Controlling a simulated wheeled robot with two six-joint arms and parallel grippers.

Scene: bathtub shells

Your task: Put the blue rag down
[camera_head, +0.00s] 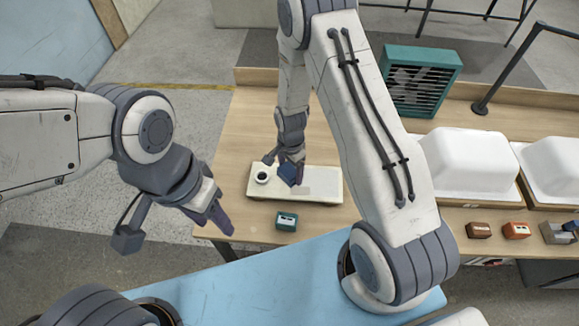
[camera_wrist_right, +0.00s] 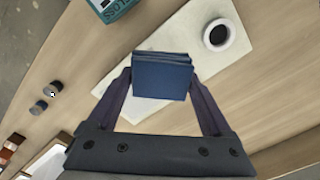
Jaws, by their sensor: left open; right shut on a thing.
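The blue rag (camera_wrist_right: 161,78) is a folded, layered dark blue block in the right wrist view. My right gripper (camera_wrist_right: 160,85) is shut on it, with one finger at each side. In the head view the rag (camera_head: 291,173) and my right gripper (camera_head: 290,165) are over a pale slab (camera_head: 318,184) on the wooden table. I cannot tell whether the rag touches the slab. My left gripper (camera_head: 215,212) is open and empty, left of the table edge.
A white cup with dark content (camera_head: 262,177) stands on the slab's left end. A teal box (camera_head: 287,221) sits just in front of the slab. White tub shells (camera_head: 468,163), small blocks (camera_head: 479,230) and a teal crate (camera_head: 419,80) are to the right. Bare wood lies behind the slab.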

